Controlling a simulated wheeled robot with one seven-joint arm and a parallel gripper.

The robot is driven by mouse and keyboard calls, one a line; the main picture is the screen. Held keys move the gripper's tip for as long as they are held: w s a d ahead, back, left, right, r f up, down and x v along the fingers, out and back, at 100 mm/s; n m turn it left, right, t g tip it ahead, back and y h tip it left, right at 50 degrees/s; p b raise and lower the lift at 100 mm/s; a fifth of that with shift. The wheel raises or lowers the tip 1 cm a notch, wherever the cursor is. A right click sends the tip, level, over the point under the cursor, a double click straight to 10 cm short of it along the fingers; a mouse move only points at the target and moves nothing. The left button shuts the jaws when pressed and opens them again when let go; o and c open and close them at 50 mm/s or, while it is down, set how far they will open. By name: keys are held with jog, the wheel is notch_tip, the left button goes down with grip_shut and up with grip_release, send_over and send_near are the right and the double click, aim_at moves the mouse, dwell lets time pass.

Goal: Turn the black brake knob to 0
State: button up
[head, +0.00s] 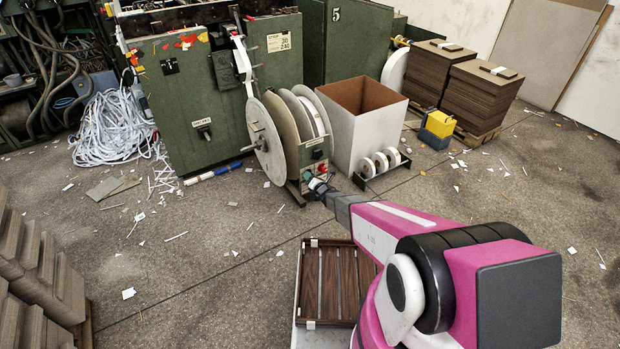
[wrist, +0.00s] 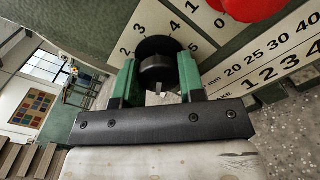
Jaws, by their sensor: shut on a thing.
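The black brake knob (wrist: 154,48) is round and sits on the pale dial plate in the wrist view. Printed numbers 2, 3, 4 and 5 show around its upper side. My gripper (wrist: 158,72) has its green fingers on either side of the knob and is shut on it. A small light mark shows near the knob's lower side, but I cannot tell which number the knob points to; the 0 is not readable. In the head view my gripper (head: 320,187) is at the feeder's small control panel (head: 316,156), and the knob is hidden there.
Large grey reels (head: 272,135) stand left of the panel. A white bin (head: 364,120) and a rack of small rolls (head: 382,162) stand to its right. A red button (wrist: 250,8) is close above the knob. A slatted brown tray (head: 333,285) lies below my arm.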

jog(key=shift+n, duration=0.4)
jog(key=o, duration=0.9)
jog(key=shift+s, duration=0.1)
